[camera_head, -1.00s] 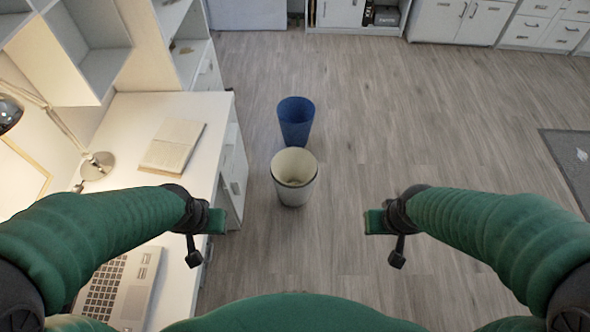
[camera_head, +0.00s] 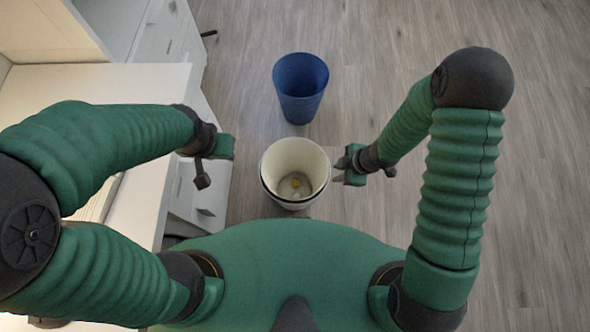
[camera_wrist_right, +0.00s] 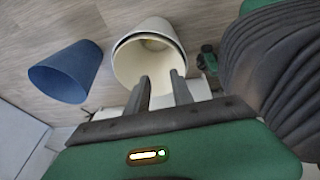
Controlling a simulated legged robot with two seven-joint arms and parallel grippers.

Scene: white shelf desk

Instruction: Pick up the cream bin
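The cream bin (camera_head: 276,165) stands upright on the floor in the middle of the head view, open at the top. A dark line runs below its rim, and a small yellow item (camera_head: 296,183) lies at its bottom. My right gripper (camera_head: 340,170) is just right of the bin's rim. In the right wrist view its two fingers (camera_wrist_right: 161,88) are apart with nothing between them, and the bin (camera_wrist_right: 125,68) shows beyond them. I cannot tell whether they touch it. My left gripper (camera_head: 228,147) is left of the bin, clear of it; its fingers are not clearly seen.
A blue bin (camera_head: 300,100) stands just behind the cream bin and also shows in the right wrist view (camera_wrist_right: 62,75). The white desk (camera_head: 130,85) with drawers is close on the left. The floor (camera_head: 540,200) to the right is clear.

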